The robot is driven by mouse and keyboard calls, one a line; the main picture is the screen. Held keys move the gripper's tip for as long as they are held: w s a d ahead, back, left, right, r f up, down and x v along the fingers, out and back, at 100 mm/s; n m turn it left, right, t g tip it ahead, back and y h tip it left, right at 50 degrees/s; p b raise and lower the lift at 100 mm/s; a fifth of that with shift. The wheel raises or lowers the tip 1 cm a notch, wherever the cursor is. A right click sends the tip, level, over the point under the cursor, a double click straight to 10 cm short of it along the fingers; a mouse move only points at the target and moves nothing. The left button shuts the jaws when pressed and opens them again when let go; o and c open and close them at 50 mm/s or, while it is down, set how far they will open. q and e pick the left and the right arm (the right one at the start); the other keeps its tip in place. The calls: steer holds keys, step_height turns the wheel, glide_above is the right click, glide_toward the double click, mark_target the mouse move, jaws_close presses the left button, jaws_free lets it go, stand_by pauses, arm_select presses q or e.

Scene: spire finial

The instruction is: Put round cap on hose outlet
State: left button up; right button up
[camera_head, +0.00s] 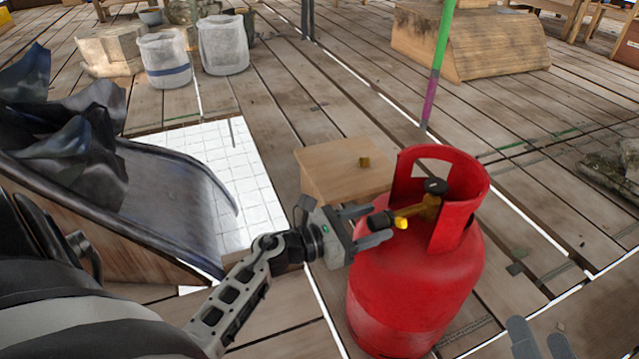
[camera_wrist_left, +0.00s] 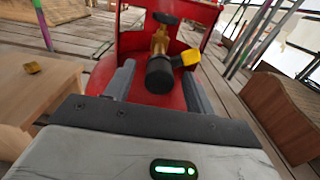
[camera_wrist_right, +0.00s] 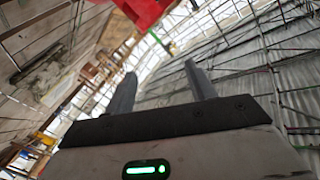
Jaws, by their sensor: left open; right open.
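A red gas cylinder (camera_head: 415,290) stands upright with a brass valve (camera_head: 428,205) inside its collar. A black round stub (camera_wrist_left: 160,75) and a yellow piece (camera_wrist_left: 190,58) sit at the valve; which is the hose outlet I cannot tell for sure. A small brass-coloured piece (camera_head: 364,161), possibly the round cap, lies on a wooden box (camera_head: 335,165). My left gripper (camera_head: 380,221) is open at the valve, its fingers on either side of the black stub in the left wrist view, with gaps. My right gripper (camera_head: 541,338) is open and empty at the bottom right.
A green and purple pole (camera_head: 437,65) rises behind the cylinder. A dark curved sheet (camera_head: 180,190) stands at the left beside white tiles (camera_head: 228,165). White bins (camera_head: 223,45) and a wooden block (camera_head: 470,45) are farther back. Plank floor right of the cylinder is mostly clear.

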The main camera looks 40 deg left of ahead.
arm_select(q)
steer(key=p+v, duration=0.1)
steer(key=v, duration=1.5)
steer(key=shift+p, duration=0.3)
arm_select(e)
steer(key=shift+f+g, duration=0.1)
steer(key=shift+g, duration=0.2)
steer(key=shift+d, duration=0.1)
